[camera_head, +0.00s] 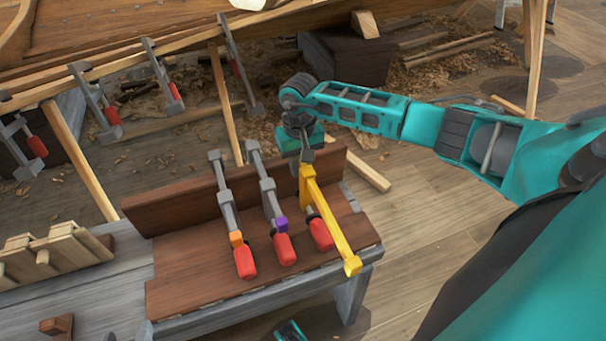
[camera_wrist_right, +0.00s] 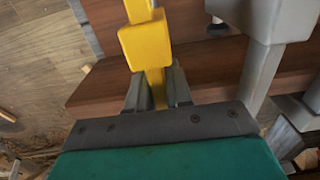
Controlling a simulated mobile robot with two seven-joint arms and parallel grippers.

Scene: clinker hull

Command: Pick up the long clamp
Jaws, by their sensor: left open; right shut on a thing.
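A long yellow clamp (camera_head: 333,227) with a red handle (camera_head: 321,234) is at the right end of the brown wooden rack. My right gripper (camera_head: 306,158) is shut on its far end. In the right wrist view, the yellow clamp (camera_wrist_right: 146,45) runs between the two fingers (camera_wrist_right: 157,92). Its near end reaches to the rack's front edge; I cannot tell whether it touches the board. Two grey clamps lie to its left, one with a purple mark (camera_head: 268,190) and one with an orange mark (camera_head: 228,205). A small part of my left gripper (camera_head: 290,332) shows at the bottom edge, open.
The brown rack (camera_head: 180,275) stands on a grey bench (camera_head: 90,295). Wooden planes (camera_head: 45,258) sit at the left. Several clamps hang on the hull plank (camera_head: 150,50) behind. A dark box (camera_head: 345,55) stands beyond my right gripper. The floor right of the bench is clear.

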